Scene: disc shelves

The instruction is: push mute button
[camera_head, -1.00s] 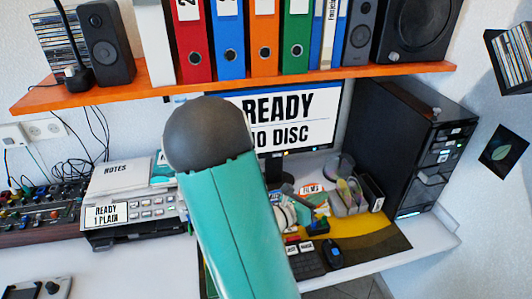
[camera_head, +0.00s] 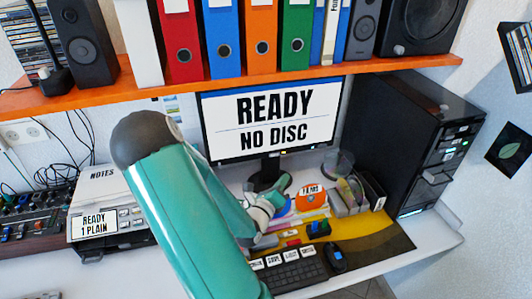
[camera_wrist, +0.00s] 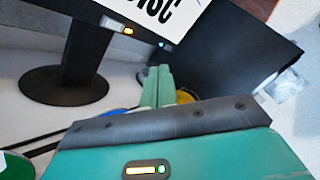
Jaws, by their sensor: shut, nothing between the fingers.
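A black keyboard (camera_head: 296,273) lies on the desk with a row of white labelled keys (camera_head: 283,258) along its back edge. The labels are too small to read surely, so I cannot tell which one is mute. My gripper (camera_head: 284,183) is in front of the monitor's foot, above the desk and behind the keyboard, with its fingers pointing up and to the right. In the wrist view its two green fingers (camera_wrist: 158,86) are together, with nothing between them. My arm covers the left part of the keyboard.
The monitor (camera_head: 270,118) reads "READY NO DISC". An orange tin (camera_head: 311,199), pen holders (camera_head: 350,198) and a mouse (camera_head: 333,256) stand close by. A printer (camera_head: 112,215) is at left, a black computer tower (camera_head: 405,140) at right, and an orange shelf (camera_head: 250,80) above.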

